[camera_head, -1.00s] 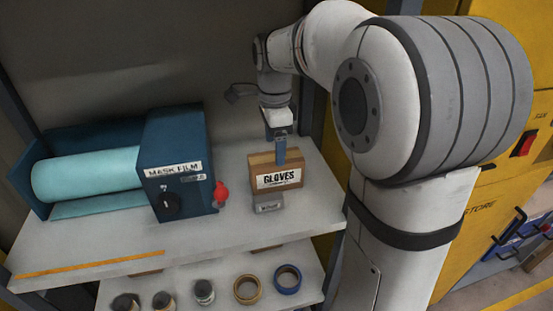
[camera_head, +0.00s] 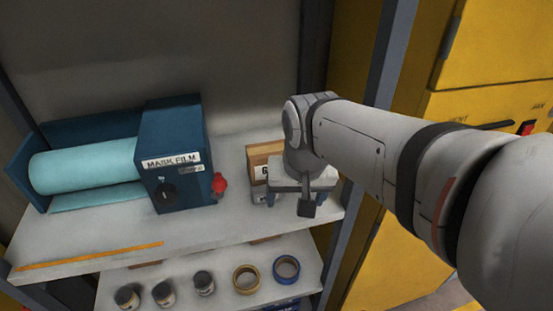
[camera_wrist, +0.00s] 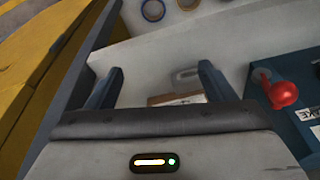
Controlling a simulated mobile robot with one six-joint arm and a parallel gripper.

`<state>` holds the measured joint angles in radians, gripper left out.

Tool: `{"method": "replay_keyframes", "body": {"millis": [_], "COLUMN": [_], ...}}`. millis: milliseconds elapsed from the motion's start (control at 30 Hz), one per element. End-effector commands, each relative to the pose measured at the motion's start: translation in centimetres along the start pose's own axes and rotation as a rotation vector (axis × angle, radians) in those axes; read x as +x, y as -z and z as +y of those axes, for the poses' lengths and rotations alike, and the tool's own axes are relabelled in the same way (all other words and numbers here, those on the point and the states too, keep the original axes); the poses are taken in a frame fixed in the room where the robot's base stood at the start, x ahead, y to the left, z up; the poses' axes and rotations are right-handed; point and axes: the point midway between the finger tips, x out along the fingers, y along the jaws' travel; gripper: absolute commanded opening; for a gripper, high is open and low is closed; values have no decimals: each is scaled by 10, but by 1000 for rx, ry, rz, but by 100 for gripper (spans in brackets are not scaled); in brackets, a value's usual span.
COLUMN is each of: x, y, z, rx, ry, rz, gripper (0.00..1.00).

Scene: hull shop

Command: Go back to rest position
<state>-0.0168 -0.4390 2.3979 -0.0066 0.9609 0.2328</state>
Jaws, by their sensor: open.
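My gripper shows in the wrist view (camera_wrist: 160,88) with its two blue-grey fingers apart and nothing between them that it holds. The gloves box (camera_head: 262,152), brown cardboard with a white label, stands on the shelf behind my wrist and is mostly covered. In the wrist view part of the box (camera_wrist: 172,99) shows beyond the fingers.
A dark blue mask film dispenser (camera_head: 172,130) with a pale teal roll (camera_head: 85,166) and a red knob (camera_head: 219,184) stands left on the upper shelf (camera_head: 110,235). Tape rolls (camera_head: 286,268) and several jars are on the lower shelf. A yellow cabinet (camera_head: 480,130) is at right.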

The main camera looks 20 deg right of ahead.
Motion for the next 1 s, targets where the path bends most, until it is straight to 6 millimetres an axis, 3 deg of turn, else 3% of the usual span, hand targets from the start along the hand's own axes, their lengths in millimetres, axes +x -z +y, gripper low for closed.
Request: {"method": "replay_keyframes", "body": {"millis": [100, 200, 1000], "x": [9, 13, 14], "y": [-21, -26, -27], "z": [4, 10, 11], "rx": [-145, -201, -212], "ry": [3, 2, 2], "rz": [23, 32, 32], "gripper": [76, 76, 76]}}
